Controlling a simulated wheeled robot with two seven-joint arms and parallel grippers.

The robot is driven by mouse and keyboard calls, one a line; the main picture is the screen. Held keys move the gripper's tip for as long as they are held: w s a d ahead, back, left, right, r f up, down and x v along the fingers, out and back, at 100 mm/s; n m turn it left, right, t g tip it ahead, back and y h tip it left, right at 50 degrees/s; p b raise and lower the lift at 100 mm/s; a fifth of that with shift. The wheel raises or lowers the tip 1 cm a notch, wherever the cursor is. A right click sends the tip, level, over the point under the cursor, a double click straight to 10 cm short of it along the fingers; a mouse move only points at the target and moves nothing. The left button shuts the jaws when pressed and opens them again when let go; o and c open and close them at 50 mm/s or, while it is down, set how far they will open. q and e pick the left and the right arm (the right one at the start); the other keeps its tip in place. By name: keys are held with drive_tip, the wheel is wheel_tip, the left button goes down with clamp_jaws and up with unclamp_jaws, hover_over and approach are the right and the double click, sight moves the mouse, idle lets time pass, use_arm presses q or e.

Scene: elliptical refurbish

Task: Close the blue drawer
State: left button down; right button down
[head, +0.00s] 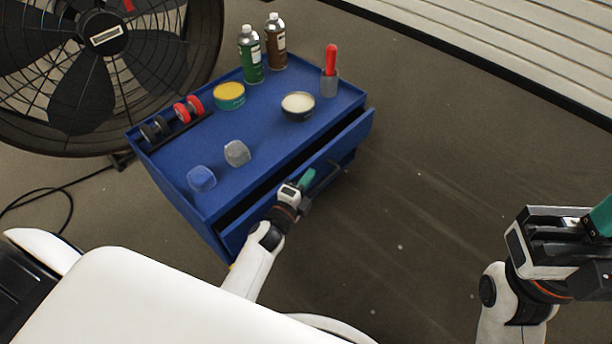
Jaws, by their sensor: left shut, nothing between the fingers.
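The blue drawer (347,143) is part of a blue tool cart (215,202) in the middle of the head view. It stands partly open, with a dark gap between its front and the cart body. My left gripper (306,181) is shut and empty at the drawer front, near its handle (327,178). I cannot tell whether it touches the drawer. My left arm hides the lower left part of the drawer. My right gripper (590,225) is at the right edge, far from the cart, and its fingertips are partly cut off.
On the cart top stand a green can (250,58), a brown can (276,45), a red-handled tool (331,62), tins and several small items. A large black fan (95,60) stands behind left. A slatted shutter (500,35) is at the back right. The floor right of the cart is clear.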

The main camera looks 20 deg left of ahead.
use_arm(q)
drive_tip(key=a, duration=0.1)
drive_tip(key=w+a, duration=0.1)
drive_tip(key=a, duration=0.2)
drive_tip(key=shift+w, duration=0.3)
drive_tip(key=shift+a+r, duration=0.1)
drive_tip(key=shift+a, duration=0.15)
